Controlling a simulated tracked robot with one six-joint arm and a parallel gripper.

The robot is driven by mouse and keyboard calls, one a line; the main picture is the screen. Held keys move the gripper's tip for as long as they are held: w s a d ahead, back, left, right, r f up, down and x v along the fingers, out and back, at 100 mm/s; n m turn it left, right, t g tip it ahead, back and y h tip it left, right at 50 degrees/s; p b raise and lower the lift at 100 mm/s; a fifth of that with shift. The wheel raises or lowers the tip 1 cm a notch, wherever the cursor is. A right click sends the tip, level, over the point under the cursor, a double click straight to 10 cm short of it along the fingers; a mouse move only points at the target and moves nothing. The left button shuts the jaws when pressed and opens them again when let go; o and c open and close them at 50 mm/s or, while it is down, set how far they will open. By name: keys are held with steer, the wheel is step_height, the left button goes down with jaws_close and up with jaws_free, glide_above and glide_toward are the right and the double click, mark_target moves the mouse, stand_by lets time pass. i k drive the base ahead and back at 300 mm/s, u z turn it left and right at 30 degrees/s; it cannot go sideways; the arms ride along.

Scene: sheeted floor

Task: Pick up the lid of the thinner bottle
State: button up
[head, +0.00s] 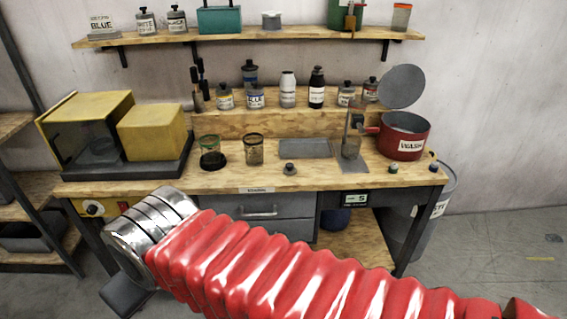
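A small grey knobbed piece that looks like a lid (290,169) lies by itself on the wooden bench top, near the front edge. Several small labelled bottles stand on the raised ledge behind, and I cannot read which one is thinner. My arm, in a red sleeve with a silver cuff, crosses the lower front. A dark grey part (124,297) below the cuff seems to be my gripper, low and left of the bench top. Its fingers cannot be made out.
A shelf (240,37) with bottles hangs above. A grey bin stands at right.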

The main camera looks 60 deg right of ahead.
mark_target(289, 169)
steer(key=z, duration=0.3)
steer(key=i, duration=0.7)
steer(key=z, duration=1.05)
steer(key=i, duration=0.8)
steer(key=z, duration=0.6)
